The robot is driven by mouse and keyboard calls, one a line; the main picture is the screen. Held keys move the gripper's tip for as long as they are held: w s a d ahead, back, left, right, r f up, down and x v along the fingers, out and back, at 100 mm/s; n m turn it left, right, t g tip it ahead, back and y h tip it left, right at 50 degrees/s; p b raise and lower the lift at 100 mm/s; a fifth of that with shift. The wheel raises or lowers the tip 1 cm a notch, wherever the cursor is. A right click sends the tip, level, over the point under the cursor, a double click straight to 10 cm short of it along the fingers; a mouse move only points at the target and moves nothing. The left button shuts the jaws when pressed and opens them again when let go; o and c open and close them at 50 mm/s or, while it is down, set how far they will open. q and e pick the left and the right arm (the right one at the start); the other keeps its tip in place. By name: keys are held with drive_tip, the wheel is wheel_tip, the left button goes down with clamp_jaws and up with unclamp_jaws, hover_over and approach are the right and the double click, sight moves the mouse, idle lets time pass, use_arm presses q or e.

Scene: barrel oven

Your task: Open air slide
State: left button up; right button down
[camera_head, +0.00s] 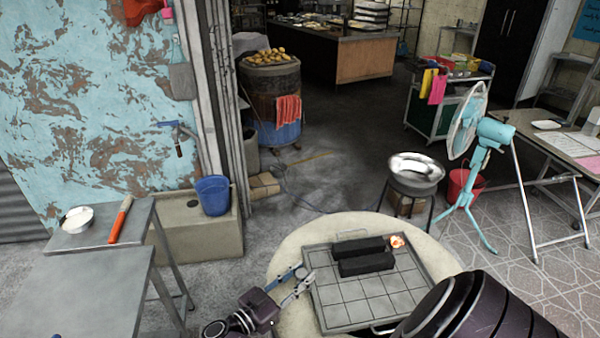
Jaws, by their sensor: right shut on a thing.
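The barrel oven (290,247) stands at the bottom centre, with a pale round top. A square grey gridded tray (355,305) lies on it, with two black bars (362,256) and a small glowing orange patch (397,241) at its back. My right gripper (304,273) is at the tray's left edge, over the oven's left side. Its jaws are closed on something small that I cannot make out. I cannot pick out the air slide; the oven's side is mostly hidden.
Grey metal tables (75,290) stand at the left, with a bowl (76,219) and an orange-handled tool (120,219). A blue bucket (212,195) is behind. A metal basin (415,172) and turquoise fan (480,150) stand behind right. My dark arm link covers the lower right.

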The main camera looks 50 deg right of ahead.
sight(301, 273)
drive_tip(key=c, duration=2)
unclamp_jaws()
drive_tip(key=o, duration=0.5)
drive_tip(key=shift+s, duration=0.1)
drive_tip(key=shift+c, duration=0.2)
use_arm(q)
drive_tip(key=shift+a, duration=0.85)
use_arm(e)
drive_tip(key=shift+r, duration=0.1)
drive_tip(key=shift+r, duration=0.25)
use_arm(q)
drive_tip(key=shift+d, duration=0.15)
use_arm(e)
wheel_tip(301, 273, up, 9)
drive_tip(key=shift+r, duration=0.2)
